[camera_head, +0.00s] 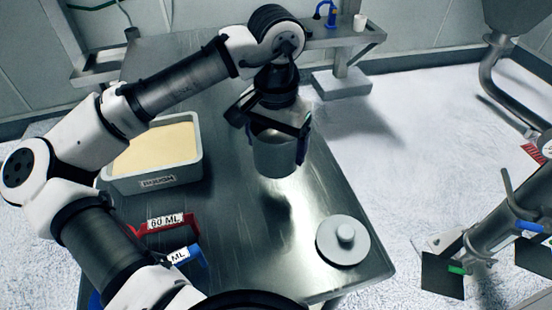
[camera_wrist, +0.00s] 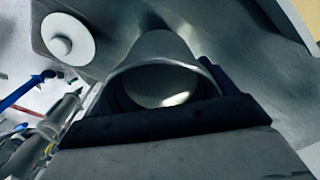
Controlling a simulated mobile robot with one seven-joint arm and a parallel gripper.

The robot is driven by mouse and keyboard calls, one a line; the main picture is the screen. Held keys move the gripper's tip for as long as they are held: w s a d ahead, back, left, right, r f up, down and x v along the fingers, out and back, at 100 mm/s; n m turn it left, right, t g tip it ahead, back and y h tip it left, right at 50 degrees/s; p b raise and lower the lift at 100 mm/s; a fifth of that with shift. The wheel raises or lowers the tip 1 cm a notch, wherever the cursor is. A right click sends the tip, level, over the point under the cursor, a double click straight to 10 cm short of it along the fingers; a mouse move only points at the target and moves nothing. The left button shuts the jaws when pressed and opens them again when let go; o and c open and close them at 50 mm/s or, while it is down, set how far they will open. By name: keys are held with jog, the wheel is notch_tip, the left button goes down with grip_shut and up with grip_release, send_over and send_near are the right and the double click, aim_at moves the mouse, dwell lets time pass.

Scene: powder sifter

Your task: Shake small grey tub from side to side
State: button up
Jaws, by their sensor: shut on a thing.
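The small grey tub (camera_head: 274,155) is held by my gripper (camera_head: 277,122) over the metal table in the head view. My gripper is shut on the tub near its rim. The tub looks roughly upright; I cannot tell whether its base touches the table. In the wrist view the tub (camera_wrist: 160,52) shows its open mouth, and the shiny inside is partly visible. The dark gripper jaws (camera_wrist: 160,118) lie across its near side and hide part of it.
A grey bin of pale powder (camera_head: 198,160) stands left of the tub. Red (camera_head: 150,229) and blue (camera_head: 190,256) labelled scoops lie at the front left. A round grey lid (camera_head: 343,241) lies at the front right. Metal machinery (camera_head: 490,225) stands beyond the right edge.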

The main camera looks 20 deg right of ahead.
jog(key=shift+r, duration=0.65)
jog(key=shift+r, duration=0.1)
notch_tip(320, 180, up, 5)
jog(key=p, duration=0.5)
jog(key=shift+a, duration=0.1)
